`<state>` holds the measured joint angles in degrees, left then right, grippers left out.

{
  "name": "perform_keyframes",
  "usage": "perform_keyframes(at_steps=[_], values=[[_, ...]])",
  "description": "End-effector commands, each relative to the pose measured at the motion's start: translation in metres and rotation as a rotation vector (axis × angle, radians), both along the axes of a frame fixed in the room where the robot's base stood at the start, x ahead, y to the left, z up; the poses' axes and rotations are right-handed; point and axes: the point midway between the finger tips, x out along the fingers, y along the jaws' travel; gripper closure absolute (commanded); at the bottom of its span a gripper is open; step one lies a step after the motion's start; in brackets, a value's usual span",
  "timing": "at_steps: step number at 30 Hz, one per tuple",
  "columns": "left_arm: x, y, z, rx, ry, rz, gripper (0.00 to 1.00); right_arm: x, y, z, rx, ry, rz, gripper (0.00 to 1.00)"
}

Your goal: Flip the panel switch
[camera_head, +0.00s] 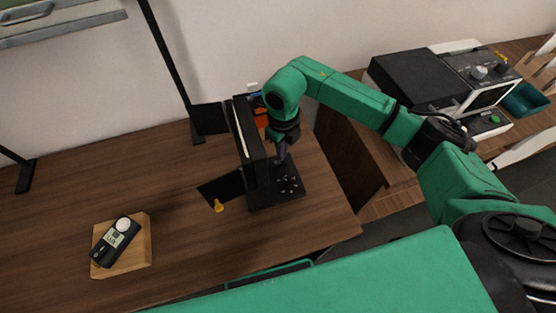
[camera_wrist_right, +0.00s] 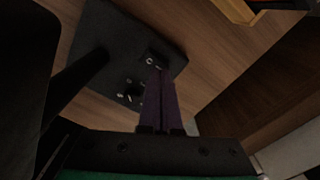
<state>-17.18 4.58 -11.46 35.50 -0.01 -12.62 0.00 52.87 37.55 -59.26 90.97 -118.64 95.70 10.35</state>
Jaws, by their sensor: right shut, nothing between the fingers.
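The black switch panel (camera_head: 275,198) lies at the foot of an upright black frame near the table's right end, with several small silver switches (camera_head: 290,185) on it. In the right wrist view the panel (camera_wrist_right: 112,35) fills the upper left, and one switch (camera_wrist_right: 151,62) shows close to the fingertips. My right gripper (camera_head: 281,160) points down just above the panel. Its dark fingers (camera_wrist_right: 161,72) are shut together and empty. I cannot tell whether they touch a switch. My left gripper is not in view.
The upright black frame (camera_head: 249,130) stands beside the gripper. A dark flap (camera_head: 221,188) and a yellow knob (camera_head: 218,206) are left of the panel. A meter (camera_head: 115,238) lies on a wooden block (camera_head: 140,252). The wooden table (camera_head: 60,200) is clear between.

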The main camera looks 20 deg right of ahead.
Motion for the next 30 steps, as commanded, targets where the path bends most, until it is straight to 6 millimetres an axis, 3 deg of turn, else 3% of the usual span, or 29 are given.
perform_keyframes(at_steps=[30], values=[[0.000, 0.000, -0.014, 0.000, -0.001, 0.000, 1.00, 0.000, 0.000, -0.016, 0.000, 0.000, 0.000, 1.00]])
